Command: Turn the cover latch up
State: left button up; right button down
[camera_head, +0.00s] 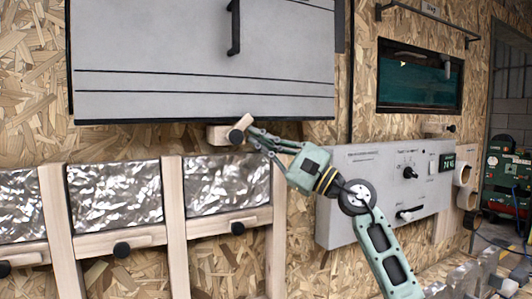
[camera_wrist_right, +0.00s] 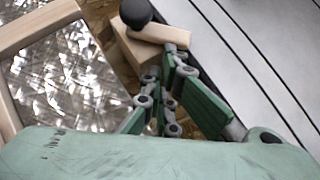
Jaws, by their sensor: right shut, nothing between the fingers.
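The cover latch (camera_head: 242,123) is a small pale wooden bar with a black round knob (camera_head: 236,137), mounted on a wooden block (camera_head: 218,134) just below the grey cover (camera_head: 200,50). In the head view the bar tilts up and right from the knob, its upper end near the cover's lower edge. My right gripper (camera_head: 253,132) is shut and empty, just right of the latch. In the wrist view its fingertips (camera_wrist_right: 170,52) are close to the latch bar (camera_wrist_right: 160,34); I cannot tell whether they touch. The knob shows there too (camera_wrist_right: 136,13). My left gripper is not in view.
Foil-covered panels (camera_head: 115,190) in wooden frames, with black-knobbed latches (camera_head: 122,249), stand below left. A grey control box (camera_head: 365,170) with knobs is behind my right arm. A dark window (camera_head: 420,78) is at upper right.

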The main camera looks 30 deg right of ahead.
notch_tip(320, 180, up, 2)
jog(key=shift+r+n+g+y, duration=0.1)
jog(key=shift+n+g+y, duration=0.2)
jog(key=shift+n+g, duration=0.75)
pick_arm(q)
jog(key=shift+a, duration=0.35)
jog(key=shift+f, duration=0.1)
